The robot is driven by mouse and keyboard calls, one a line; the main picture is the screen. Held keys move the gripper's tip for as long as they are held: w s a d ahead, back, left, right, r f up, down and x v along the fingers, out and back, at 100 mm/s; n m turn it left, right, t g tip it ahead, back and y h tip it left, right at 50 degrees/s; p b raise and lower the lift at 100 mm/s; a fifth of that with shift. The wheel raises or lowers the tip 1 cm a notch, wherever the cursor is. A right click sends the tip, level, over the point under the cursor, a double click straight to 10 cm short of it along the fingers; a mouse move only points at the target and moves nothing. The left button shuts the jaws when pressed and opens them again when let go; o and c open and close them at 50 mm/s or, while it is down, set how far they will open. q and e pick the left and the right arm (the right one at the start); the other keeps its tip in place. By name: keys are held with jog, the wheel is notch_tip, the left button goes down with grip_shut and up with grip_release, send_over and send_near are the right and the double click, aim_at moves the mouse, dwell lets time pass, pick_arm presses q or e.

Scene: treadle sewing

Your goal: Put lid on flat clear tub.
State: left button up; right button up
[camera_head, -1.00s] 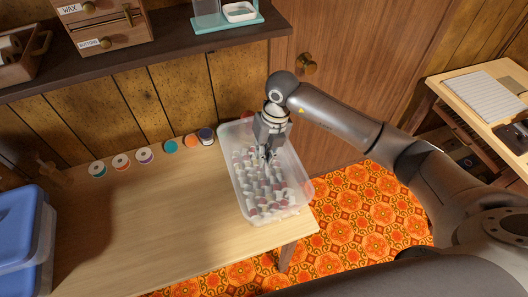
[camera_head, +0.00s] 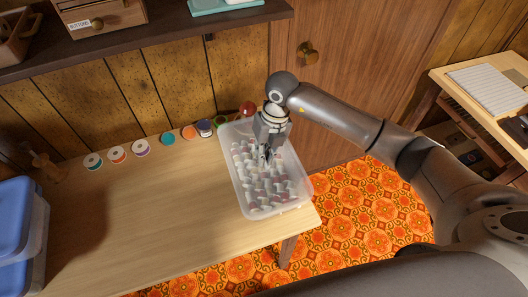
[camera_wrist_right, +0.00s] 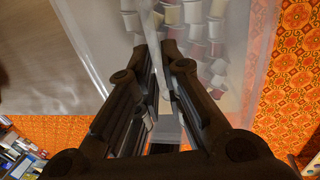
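The flat clear tub (camera_head: 245,205), filled with several white and red spools, sits at the right end of the table. In the right wrist view, spools (camera_wrist_right: 198,47) show through hazy clear plastic. My right gripper (camera_head: 264,156) points down over the middle of the tub. In the wrist view a thin, pale translucent strip runs between its fingers (camera_wrist_right: 162,60), which are close together. I cannot tell whether they press on it, or whether it is the lid or part of the tub. No separate lid is clearly distinguishable on this tub. My left gripper is not in view.
A blue-lidded clear tub (camera_head: 15,225) stands at the left. Several coloured spools (camera_head: 141,148) and a red ball-like object (camera_head: 248,108) line the table's back. The wooden tabletop (camera_head: 150,210) is clear in the middle. A dark shelf (camera_head: 150,45) overhangs behind.

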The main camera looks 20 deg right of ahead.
jog(key=o, duration=0.4)
jog(key=r, duration=0.4)
jog(key=d+r, duration=0.1)
jog(key=r, duration=0.3)
jog(key=d+r, duration=0.1)
jog(key=r, duration=0.2)
jog(key=shift+d+r, duration=0.1)
jog(key=shift+r, duration=0.3)
jog(key=shift+s+f, duration=0.1)
